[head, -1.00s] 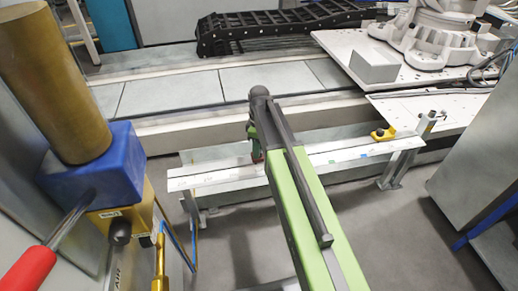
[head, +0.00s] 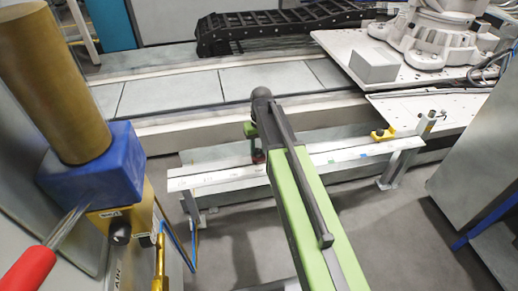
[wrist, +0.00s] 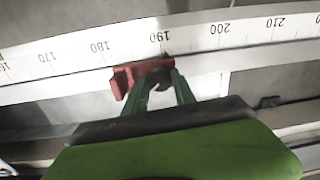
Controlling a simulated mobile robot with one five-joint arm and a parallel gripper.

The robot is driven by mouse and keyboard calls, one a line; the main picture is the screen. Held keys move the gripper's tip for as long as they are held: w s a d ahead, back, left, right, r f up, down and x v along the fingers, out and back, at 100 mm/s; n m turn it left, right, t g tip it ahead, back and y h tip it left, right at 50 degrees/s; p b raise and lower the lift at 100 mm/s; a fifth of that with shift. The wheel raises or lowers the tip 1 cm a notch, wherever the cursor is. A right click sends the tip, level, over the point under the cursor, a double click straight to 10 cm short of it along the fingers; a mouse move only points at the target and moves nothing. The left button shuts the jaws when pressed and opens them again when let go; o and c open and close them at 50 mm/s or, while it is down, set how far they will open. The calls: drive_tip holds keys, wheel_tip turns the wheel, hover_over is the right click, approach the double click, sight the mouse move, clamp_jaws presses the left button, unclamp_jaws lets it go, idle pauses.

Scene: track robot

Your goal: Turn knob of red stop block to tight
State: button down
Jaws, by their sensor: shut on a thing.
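The red stop block (wrist: 128,78) sits on the white scale rail (wrist: 85,58), just below the 190 mark in the wrist view. It also shows small beside my arm in the head view (head: 257,157). Its dark round knob (wrist: 155,80) faces my gripper (wrist: 158,84). The two green fingers are shut on the knob, one on each side of it. The knob is partly hidden between the fingertips. In the head view my arm hides most of the fingers.
A yellow stop piece (head: 383,135) sits at the right end of the rail. A blue block (head: 92,165) with a brown cylinder (head: 52,80) and a red-handled tool (head: 27,270) stand at left. A grey cabinet (head: 485,165) is at right.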

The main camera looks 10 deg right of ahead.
sight(260, 151)
drive_tip(key=m, duration=0.3)
drive_tip(key=shift+m, duration=0.3)
drive_tip(key=shift+s+m, duration=0.1)
drive_tip(key=shift+m, duration=1.8)
drive_tip(key=c, duration=1)
unclamp_jaws()
drive_tip(key=shift+c, duration=0.2)
wheel_tip(260, 151, up, 17)
drive_tip(key=p, duration=1.7)
drive_tip(key=shift+s+d+r, duration=0.2)
drive_tip(key=shift+d, duration=0.15)
